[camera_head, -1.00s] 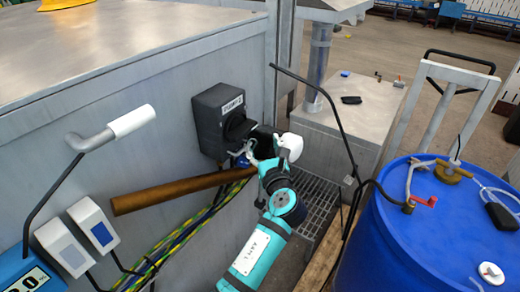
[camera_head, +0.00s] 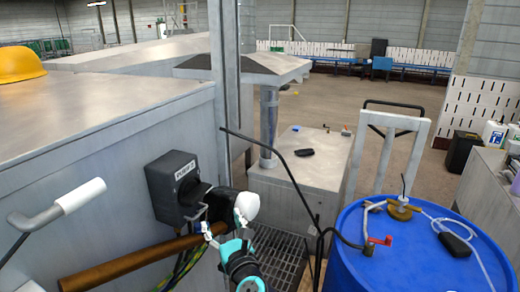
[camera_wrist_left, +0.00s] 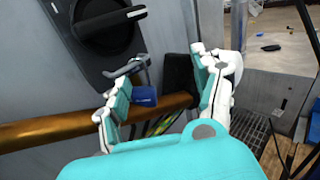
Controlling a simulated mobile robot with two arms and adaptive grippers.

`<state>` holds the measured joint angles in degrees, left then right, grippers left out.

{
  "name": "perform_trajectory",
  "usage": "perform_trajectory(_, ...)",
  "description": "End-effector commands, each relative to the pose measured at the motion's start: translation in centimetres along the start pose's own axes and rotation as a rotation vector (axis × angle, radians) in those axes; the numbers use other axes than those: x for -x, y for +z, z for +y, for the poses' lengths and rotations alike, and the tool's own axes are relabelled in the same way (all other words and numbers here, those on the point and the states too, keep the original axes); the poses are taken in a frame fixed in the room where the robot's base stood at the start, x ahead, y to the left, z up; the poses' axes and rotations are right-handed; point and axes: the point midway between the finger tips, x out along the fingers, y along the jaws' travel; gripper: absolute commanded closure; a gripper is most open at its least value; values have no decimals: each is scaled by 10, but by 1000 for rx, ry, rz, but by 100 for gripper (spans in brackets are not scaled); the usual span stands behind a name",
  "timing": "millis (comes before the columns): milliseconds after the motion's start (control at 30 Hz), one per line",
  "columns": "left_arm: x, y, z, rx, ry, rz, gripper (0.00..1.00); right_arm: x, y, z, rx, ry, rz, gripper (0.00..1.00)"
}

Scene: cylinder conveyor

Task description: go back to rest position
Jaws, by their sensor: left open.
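My left gripper (camera_head: 222,222) is open in front of the dark switch box (camera_head: 172,178), just right of and below it. In the left wrist view, its two teal-padded fingers (camera_wrist_left: 160,88) stand apart with nothing held between them. A small blue padlock (camera_wrist_left: 144,97) with a grey shackle hangs below the black rotary knob (camera_wrist_left: 108,20) of the switch. It appears between the fingers but nearer the left one; I cannot tell the depth gap. My right gripper is in neither view.
A brown pipe (camera_head: 130,268) runs along the metal cabinet (camera_head: 110,165) under the switch. A grey handle with a white grip (camera_head: 80,196) stands out at left. A blue drum (camera_head: 405,262) with a hose is at right. A low metal box (camera_head: 325,160) stands behind the gripper.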

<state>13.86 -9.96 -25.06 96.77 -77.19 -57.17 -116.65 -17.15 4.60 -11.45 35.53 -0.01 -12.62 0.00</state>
Motion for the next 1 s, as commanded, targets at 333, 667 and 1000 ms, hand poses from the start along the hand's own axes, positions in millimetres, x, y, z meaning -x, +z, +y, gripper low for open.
perform_trajectory(333, -5, 4, -20, 45, -22, 25, 33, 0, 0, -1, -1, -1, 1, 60)
perform_trajectory(667, -50, 22, -18, 76, -25, 6, 33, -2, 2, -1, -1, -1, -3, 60)
perform_trajectory(1000, -59, 24, -10, 76, -27, 5, 33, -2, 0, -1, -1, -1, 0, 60)
